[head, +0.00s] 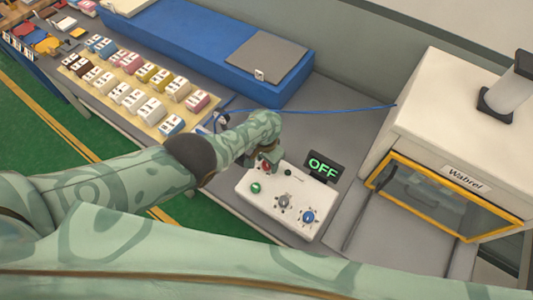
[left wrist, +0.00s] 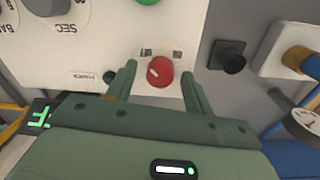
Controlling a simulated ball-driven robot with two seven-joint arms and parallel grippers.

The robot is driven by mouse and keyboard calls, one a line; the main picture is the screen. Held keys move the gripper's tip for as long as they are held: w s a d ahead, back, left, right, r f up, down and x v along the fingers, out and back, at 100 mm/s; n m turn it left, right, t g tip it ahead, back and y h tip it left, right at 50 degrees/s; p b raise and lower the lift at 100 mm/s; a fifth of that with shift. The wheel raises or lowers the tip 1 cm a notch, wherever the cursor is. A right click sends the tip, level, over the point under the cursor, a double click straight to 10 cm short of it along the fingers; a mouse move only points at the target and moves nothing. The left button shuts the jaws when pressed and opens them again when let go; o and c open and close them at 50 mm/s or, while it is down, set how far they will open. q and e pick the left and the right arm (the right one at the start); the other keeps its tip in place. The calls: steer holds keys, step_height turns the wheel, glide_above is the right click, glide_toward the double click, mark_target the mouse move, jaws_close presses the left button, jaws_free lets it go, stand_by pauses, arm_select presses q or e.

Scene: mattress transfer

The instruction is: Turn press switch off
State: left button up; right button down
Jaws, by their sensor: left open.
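The white control box (head: 285,203) stands on the grey bench, with a dark display (head: 323,167) showing OFF in green letters. A red round switch (left wrist: 160,72) with a white mark sits on its panel; in the head view the red switch (head: 266,167) is partly hidden by my left gripper. My left gripper (left wrist: 160,76) is open, with one finger on each side of the red switch and a visible gap to it. I cannot tell how close the fingertips are to the panel. My right gripper is not in view.
The box also has a green button (head: 256,187), a grey dial (head: 284,201) and a blue dial (head: 308,217). A white machine (head: 440,120) with a yellow-framed window stands to the right.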

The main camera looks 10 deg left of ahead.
mark_target(265, 162)
arm_select(q)
step_height(265, 162, up, 16)
steer(key=p, duration=1.2)
steer(key=shift+w+a+p, duration=0.2)
steer(key=shift+a+p, duration=0.1)
steer(key=shift+p, duration=0.05)
